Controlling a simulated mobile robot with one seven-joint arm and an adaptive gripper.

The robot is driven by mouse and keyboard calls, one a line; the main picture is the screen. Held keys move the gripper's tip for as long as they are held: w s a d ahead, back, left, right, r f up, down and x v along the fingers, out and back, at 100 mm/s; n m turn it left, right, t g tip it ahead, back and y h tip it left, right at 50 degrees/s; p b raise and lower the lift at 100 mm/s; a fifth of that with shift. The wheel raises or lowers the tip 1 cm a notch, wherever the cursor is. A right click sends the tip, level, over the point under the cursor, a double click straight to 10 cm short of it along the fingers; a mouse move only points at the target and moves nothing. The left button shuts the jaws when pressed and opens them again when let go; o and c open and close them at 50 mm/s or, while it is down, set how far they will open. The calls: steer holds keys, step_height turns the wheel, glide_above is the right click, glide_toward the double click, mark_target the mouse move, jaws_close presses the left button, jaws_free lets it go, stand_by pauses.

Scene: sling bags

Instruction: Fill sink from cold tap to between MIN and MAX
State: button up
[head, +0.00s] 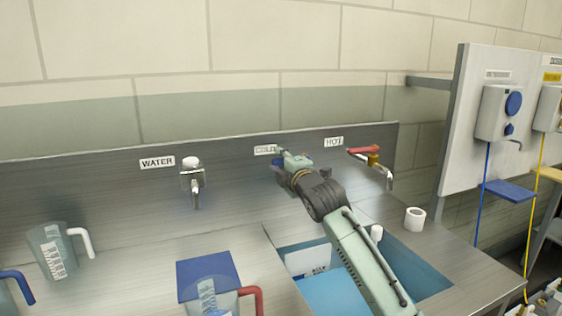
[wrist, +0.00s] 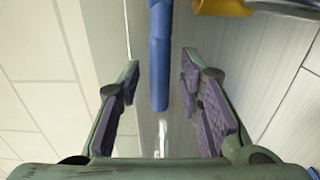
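The cold tap is mostly hidden behind my gripper (head: 292,160) in the head view, under the partly covered COLD label (head: 265,150). In the wrist view its blue lever (wrist: 159,85) lies between the fingers of my gripper (wrist: 160,70). The fingers are open, with a gap on both sides of the lever. The sink (head: 415,262) is sunk into the steel counter, with blue inside walls and a lighter blue surface low down. My arm crosses over it. A white marked plate (head: 306,262) shows inside; its lines are too small to read. I cannot tell whether water runs.
The hot tap (head: 374,160) with a red lever is close to the right. The WATER tap (head: 192,178) is left. Jugs with red (head: 222,298) and white (head: 55,252) handles stand on the counter. A white roll (head: 415,219) stands right of the sink.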

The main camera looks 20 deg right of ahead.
jaws_close()
stand_by(0.7)
